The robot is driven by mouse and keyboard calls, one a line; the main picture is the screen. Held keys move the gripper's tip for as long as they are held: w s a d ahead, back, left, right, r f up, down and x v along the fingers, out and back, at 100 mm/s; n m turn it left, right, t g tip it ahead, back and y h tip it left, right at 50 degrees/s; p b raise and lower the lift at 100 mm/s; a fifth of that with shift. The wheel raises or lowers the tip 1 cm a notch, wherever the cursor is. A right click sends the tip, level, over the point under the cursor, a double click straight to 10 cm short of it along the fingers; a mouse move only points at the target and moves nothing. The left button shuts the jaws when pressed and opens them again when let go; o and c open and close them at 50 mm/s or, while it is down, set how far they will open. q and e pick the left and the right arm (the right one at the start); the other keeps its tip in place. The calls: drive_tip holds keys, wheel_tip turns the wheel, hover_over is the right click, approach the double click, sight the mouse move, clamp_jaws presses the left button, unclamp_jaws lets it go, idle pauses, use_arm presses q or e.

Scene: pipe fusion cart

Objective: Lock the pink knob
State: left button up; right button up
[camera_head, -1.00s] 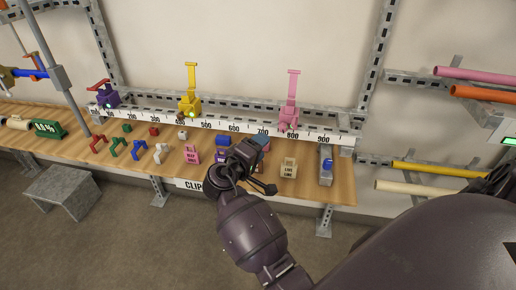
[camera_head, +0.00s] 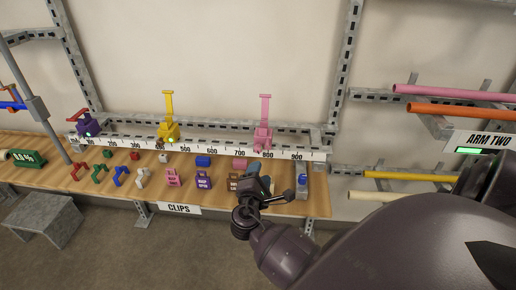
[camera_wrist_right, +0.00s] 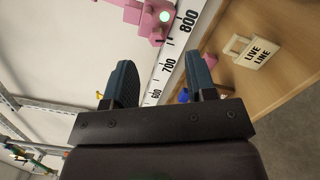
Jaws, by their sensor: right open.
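The pink knob unit (camera_head: 263,138) sits on the numbered rail near the 800 mark, with its long flat pink handle (camera_head: 265,108) standing upright. In the right wrist view part of its pink body (camera_wrist_right: 145,15) shows at the top, with a pale green light on it. My right gripper (camera_head: 268,182) is over the front of the bench, below the pink unit in the picture and apart from it. In the wrist view its two blue-grey fingers (camera_wrist_right: 158,75) are spread with nothing between them. My left gripper is not in view.
A yellow unit (camera_head: 168,132) and a purple unit (camera_head: 88,125) sit farther left on the numbered rail (camera_head: 200,148). Several clips and tags lie on the wooden bench, including a LIVE LINE tag (camera_wrist_right: 256,53). Coloured pipes (camera_head: 450,107) rest on brackets at the right.

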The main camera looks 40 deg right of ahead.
sight(257, 152)
drive_tip(key=w+d+n, duration=0.1)
drive_tip(key=w+d, duration=0.1)
drive_tip(key=w+d+n+t+y, duration=0.1)
drive_tip(key=w+d+n, duration=0.1)
drive_tip(key=w, duration=0.1)
drive_tip(key=w+d+n, duration=0.2)
drive_tip(key=w, duration=0.1)
drive_tip(key=shift+w+d+f, duration=0.2)
drive_tip(key=shift+d+f, duration=0.05)
drive_tip(key=shift+d, duration=0.1)
drive_tip(key=shift+t+y, duration=0.3)
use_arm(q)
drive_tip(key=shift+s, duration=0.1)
use_arm(e)
drive_tip(key=shift+c, duration=0.3)
